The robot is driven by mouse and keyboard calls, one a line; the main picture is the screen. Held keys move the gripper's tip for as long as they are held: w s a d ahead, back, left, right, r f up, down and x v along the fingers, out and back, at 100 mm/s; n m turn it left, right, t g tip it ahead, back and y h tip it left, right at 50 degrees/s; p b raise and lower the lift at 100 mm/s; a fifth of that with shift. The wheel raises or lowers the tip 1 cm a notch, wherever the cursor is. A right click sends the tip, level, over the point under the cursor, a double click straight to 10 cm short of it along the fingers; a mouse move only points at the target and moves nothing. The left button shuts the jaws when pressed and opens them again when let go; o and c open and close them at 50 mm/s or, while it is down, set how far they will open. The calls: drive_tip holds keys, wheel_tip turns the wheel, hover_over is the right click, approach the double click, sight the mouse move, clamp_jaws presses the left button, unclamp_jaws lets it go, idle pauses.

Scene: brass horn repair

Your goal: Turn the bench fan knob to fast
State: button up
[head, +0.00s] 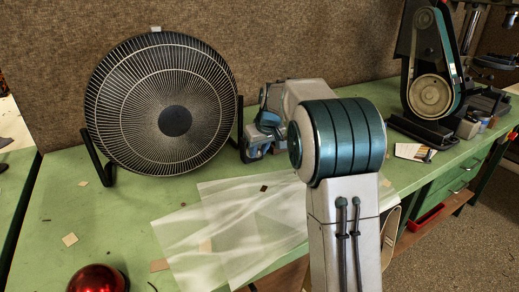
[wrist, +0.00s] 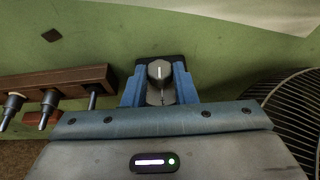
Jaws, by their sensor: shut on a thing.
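The bench fan (head: 160,105), round with a black wire guard, stands at the back left of the green bench in the head view; part of its guard (wrist: 275,110) shows at the right of the wrist view. The knob (wrist: 159,70) is grey with a white pointer line, on a dark plate (wrist: 147,60). My gripper (wrist: 159,80) has its blue fingers on both sides of the knob, shut on it. In the wrist view the pointer line runs roughly up and down the picture. Speed marks are not readable. In the head view my arm hides the knob.
A brown wooden rack (wrist: 60,88) with several tools is left of my gripper in the wrist view. Translucent sheets (head: 235,230) lie on the bench (head: 110,215). A red ball-like object (head: 97,280) is at the front left. A belt sander (head: 430,90) stands at the right.

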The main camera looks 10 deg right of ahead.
drive_tip(key=shift+d+r, duration=0.1)
drive_tip(key=shift+w+d+m+g+y+p, duration=0.1)
drive_tip(key=shift+d+m+g+y+p, duration=0.2)
drive_tip(key=shift+y+p, duration=0.5)
drive_tip(key=y, duration=0.2)
drive_tip(key=shift+d+g+y+p, duration=0.15)
drive_tip(key=shift+g+y+p, duration=0.15)
drive_tip(key=shift+p, duration=0.1)
drive_tip(key=y, duration=0.2)
drive_tip(key=m+y, duration=0.1)
drive_tip(key=shift+w+d+f+g+p, duration=0.2)
drive_tip(key=shift+f+g+p, duration=0.1)
drive_tip(key=shift+g+p, duration=0.1)
drive_tip(key=shift+d+f+m+g+y, duration=0.15)
drive_tip(key=shift+m+y, duration=0.1)
drive_tip(key=shift+y, duration=0.55)
drive_tip(key=shift+f+m+g+y, duration=0.15)
drive_tip(key=shift+m+y, duration=0.1)
drive_tip(key=shift+y, duration=0.55)
drive_tip(key=o, duration=1)
drive_tip(key=shift+y, duration=0.3)
drive_tip(key=v, duration=1.3)
drive_tip(key=shift+d+r, duration=0.25)
drive_tip(key=shift+d, duration=0.1)
